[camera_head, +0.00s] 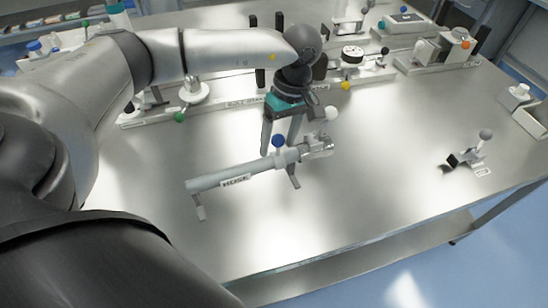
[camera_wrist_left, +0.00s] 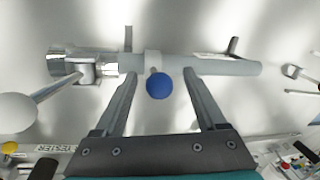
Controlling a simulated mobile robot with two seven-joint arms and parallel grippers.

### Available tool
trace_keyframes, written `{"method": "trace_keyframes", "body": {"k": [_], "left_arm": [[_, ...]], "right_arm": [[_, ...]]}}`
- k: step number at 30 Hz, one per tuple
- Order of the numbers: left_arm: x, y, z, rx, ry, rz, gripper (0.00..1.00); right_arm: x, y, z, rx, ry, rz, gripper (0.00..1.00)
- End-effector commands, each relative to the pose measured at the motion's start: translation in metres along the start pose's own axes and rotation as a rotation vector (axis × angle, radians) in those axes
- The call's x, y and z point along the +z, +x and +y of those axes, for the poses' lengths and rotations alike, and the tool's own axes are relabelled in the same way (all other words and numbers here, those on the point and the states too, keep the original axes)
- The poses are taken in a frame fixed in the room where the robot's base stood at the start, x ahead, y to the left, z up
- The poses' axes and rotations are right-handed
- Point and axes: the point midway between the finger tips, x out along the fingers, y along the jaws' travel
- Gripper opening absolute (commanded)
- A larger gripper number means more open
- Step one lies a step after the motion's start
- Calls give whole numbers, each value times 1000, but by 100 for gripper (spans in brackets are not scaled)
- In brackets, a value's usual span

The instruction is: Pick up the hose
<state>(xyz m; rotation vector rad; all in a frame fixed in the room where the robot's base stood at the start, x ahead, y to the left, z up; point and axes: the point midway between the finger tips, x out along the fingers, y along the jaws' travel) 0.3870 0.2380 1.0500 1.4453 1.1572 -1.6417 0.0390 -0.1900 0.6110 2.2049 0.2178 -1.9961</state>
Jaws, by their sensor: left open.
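The hose (camera_head: 215,180) is a grey tube with a printed HOSE label, a silver fitting at one end and a blue ball knob (camera_head: 278,140) on its side. It rests across small stands on the steel table. My left gripper (camera_head: 281,146) is above the hose and pointed down at it. In the left wrist view the left gripper (camera_wrist_left: 160,73) is open, with one finger on each side of the blue knob (camera_wrist_left: 159,86). The fingertips are near the tube (camera_wrist_left: 225,67); I cannot tell if they touch it. My right gripper is not in view.
A white ball knob (camera_head: 331,113) stands by the hose's fitting. Several fixtures with coloured knobs line the back of the table (camera_head: 390,130). A small clamp-like fixture (camera_head: 470,155) stands at the right. The table front and centre right are clear.

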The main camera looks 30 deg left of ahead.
Motion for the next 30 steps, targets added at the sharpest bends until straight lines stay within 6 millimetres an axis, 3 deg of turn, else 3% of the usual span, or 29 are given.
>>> {"method": "trace_keyframes", "body": {"k": [8,27,30], "left_arm": [[0,4,1,2,0,0,73],[0,4,1,2,1,0,2],[0,4,1,2,0,0,0]], "right_arm": [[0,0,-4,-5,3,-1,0],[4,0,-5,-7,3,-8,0],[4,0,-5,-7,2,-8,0]]}}
